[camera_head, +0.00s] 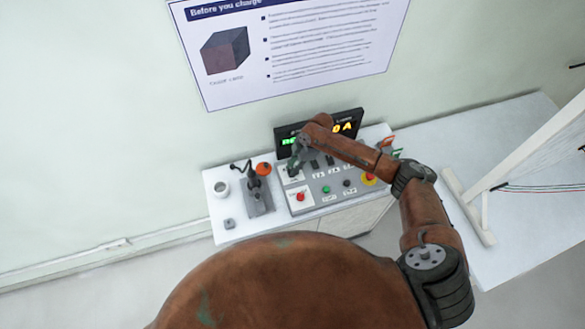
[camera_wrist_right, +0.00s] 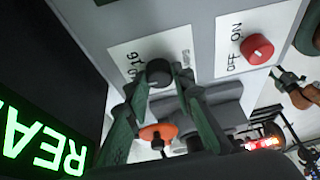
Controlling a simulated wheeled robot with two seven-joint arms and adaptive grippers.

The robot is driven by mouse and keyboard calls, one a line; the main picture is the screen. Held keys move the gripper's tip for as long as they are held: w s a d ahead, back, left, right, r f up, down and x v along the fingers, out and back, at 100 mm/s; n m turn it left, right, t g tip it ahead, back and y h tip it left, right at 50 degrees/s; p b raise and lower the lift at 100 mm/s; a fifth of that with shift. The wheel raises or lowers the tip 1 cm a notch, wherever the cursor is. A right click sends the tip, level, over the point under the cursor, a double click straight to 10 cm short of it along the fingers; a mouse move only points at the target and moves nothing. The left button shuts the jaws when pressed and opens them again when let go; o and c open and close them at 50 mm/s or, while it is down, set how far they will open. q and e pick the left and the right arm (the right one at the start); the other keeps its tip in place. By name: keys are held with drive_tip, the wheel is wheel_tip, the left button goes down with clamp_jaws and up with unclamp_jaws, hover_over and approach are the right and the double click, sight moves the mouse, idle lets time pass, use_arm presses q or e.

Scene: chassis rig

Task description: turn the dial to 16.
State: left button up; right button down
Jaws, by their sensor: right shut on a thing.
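The dial (camera_wrist_right: 158,72) is a round black knob on a white label plate of the grey control panel (camera_head: 322,204). The numbers 16 and what looks like 10 show beside it in the right wrist view; its pointer is too small to read. My right gripper (camera_wrist_right: 160,88) has its green fingers on either side of the knob and is shut on it. In the head view my right gripper (camera_head: 296,161) is at the panel's upper left, and hides the dial.
A lit display (camera_head: 352,124) stands behind the panel, partly covered by my right arm. A red knob (camera_wrist_right: 257,49) marked ON and OFF is close to the dial. A black lever device with an orange part (camera_head: 263,169) and a white cup (camera_head: 221,188) stand left of the panel.

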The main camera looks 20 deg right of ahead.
drive_tip(key=shift+s+r+m+p, duration=0.15)
drive_tip(key=shift+m+p, duration=0.35)
drive_tip(key=shift+p, duration=0.25)
drive_tip(key=m+t+p, duration=0.2)
drive_tip(key=m+p, duration=0.2)
drive_tip(key=p, duration=0.1)
drive_tip(key=shift+s+a+m, duration=0.1)
drive_tip(key=shift+m, duration=0.3)
drive_tip(key=shift+m+t+h+p, duration=0.65)
drive_tip(key=shift+m+p, duration=0.85)
drive_tip(key=shift+p, duration=0.25)
drive_tip(key=c, duration=1.7)
unclamp_jaws()
drive_tip(key=shift+o, duration=0.2)
